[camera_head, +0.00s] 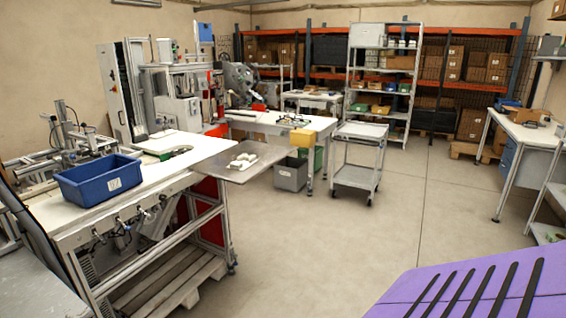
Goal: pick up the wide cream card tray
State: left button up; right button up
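I cannot make out a wide cream card tray for certain in the head view. Small whitish pieces (241,161) lie on a grey metal shelf (222,173) at the end of the left workbench; they are too small to identify. Neither of my grippers shows in this view.
A blue bin (97,180) stands on the left workbench (196,150). A wheeled cart (357,178) stands mid-room, near a grey bin (290,174) and a yellow bin (303,138). A purple slotted surface (480,290) fills the lower right. The central floor is clear.

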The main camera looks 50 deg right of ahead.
aim_at(243, 162)
jog(key=z, duration=1.35)
jog(key=i+l+u, duration=0.45)
jog(key=i+l, duration=1.4)
jog(key=l, duration=0.1)
